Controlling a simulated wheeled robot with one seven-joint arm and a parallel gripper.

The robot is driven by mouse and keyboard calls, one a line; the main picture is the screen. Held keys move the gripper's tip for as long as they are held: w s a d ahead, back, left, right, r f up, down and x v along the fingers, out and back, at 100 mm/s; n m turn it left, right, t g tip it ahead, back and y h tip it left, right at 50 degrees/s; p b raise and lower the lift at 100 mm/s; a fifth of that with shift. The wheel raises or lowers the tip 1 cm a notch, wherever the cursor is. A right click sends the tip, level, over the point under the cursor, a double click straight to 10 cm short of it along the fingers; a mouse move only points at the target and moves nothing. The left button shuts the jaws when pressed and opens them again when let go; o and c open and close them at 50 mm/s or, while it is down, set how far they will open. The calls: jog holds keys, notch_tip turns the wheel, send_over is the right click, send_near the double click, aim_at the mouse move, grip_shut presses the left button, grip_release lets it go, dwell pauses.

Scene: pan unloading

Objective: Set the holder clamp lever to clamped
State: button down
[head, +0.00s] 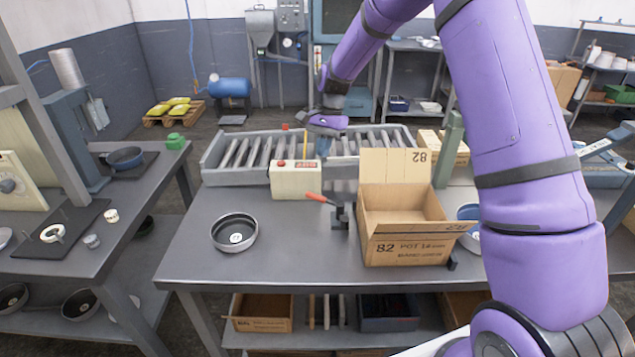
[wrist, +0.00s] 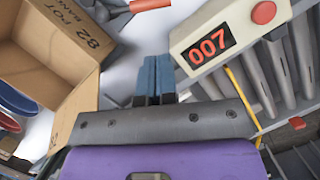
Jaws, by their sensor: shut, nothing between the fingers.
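The clamp lever (head: 319,198) has an orange-red handle and a dark clamp body at the left side of an open cardboard box (head: 400,245) on the grey table. Its handle points left, away from the box. In the wrist view the lever (wrist: 147,4) shows at the top edge, beyond my fingertips. My gripper (head: 325,150) is above the back of the table, behind the box and the lever, and apart from both. Its blue fingers (wrist: 153,75) are shut together with nothing between them. The rest of the clamp is partly hidden by the box.
A cream counter box (head: 296,180) with a red button stands left of the lever; its display reads 007 in the wrist view. A roller conveyor (head: 236,177) runs along the back. A round pan (head: 234,232) sits at left, with clear table around it.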

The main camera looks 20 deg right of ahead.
aim_at(311, 194)
jog(key=x, duration=1)
jog(key=shift+s+a+n+g+h, duration=0.15)
jog(key=shift+s+a+n, duration=0.15)
jog(key=shift+a+n, duration=0.25)
jog(key=shift+s+a+n+g+h, duration=0.15)
jog(key=shift+s+a+n, duration=0.2)
jog(key=shift+n, duration=0.4)
jog(key=shift+s+a+n, duration=0.3)
jog(key=shift+a+n, duration=0.15)
jog(key=shift+n, duration=0.25)
jog(key=shift+s+a+n+g+h, duration=0.15)
jog(key=shift+s+a+n+h, duration=0.35)
jog(key=shift+n, duration=0.45)
jog(key=shift+s+a+n+g+h, duration=0.2)
jog(key=shift+s+a+n, duration=0.15)
jog(key=shift+s+n, duration=0.5)
jog(key=shift+s+a+n+h, duration=0.25)
jog(key=shift+s+n, duration=0.4)
jog(key=shift+n, duration=0.4)
jog(key=shift+s+a+n+h, duration=0.2)
jog(key=shift+s+n+h, duration=0.15)
jog(key=shift+s+n, duration=0.5)
jog(key=shift+s+n+h, duration=0.4)
jog(key=shift+s+n, duration=0.5)
jog(key=shift+n, duration=0.7)
jog(key=shift+s+d+n, duration=0.1)
jog(key=shift+s+n, duration=0.3)
jog(key=shift+n, duration=0.1)
